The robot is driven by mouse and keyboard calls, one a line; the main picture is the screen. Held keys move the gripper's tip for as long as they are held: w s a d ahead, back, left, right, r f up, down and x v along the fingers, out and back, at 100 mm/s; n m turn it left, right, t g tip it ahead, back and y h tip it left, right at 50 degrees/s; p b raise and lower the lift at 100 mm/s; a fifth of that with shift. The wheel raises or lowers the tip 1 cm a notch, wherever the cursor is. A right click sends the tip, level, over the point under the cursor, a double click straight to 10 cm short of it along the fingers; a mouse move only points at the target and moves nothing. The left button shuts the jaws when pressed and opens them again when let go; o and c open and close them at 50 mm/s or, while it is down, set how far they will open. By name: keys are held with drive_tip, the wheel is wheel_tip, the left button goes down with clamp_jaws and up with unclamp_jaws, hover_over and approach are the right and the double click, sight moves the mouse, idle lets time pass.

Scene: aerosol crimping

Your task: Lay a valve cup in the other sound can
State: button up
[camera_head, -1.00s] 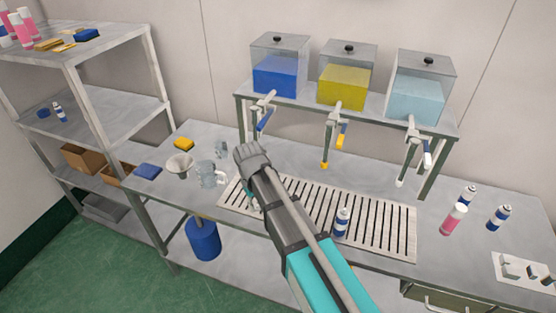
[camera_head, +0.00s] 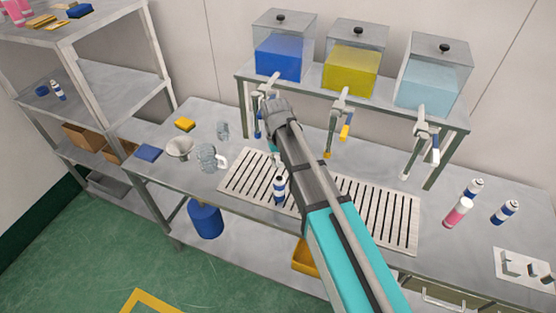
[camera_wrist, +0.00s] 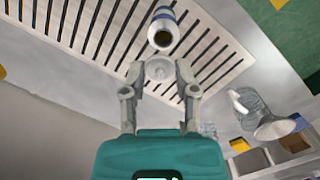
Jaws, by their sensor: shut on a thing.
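In the wrist view my gripper (camera_wrist: 160,88) is shut on a small pale round valve cup (camera_wrist: 159,68), held between the fingertips. A blue-and-white can (camera_wrist: 163,30) with a dark open top stands on the slatted grate just beyond the cup. The cup looks apart from the can, but the height between them is hard to judge. In the head view a blue-and-white can (camera_head: 280,190) stands on the grate, left of my arm. My gripper's fingers and the cup are not clear there, hidden behind my wrist.
The grate (camera_head: 240,182) lies below three dispensers with hanging taps (camera_head: 422,135). A glass jug (camera_head: 207,157), funnel (camera_head: 179,148) and yellow sponge (camera_head: 185,124) are at the left.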

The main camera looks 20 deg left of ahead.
sight(279, 179)
drive_tip(key=shift+s+f, duration=0.1)
drive_tip(key=shift+f, duration=0.05)
drive_tip(key=shift+f+b, duration=2.7)
drive_tip(key=shift+b, duration=0.15)
drive_tip(key=o, duration=0.7)
drive_tip(key=shift+o, duration=0.2)
drive_tip(key=o, duration=0.3)
drive_tip(key=shift+r, duration=0.15)
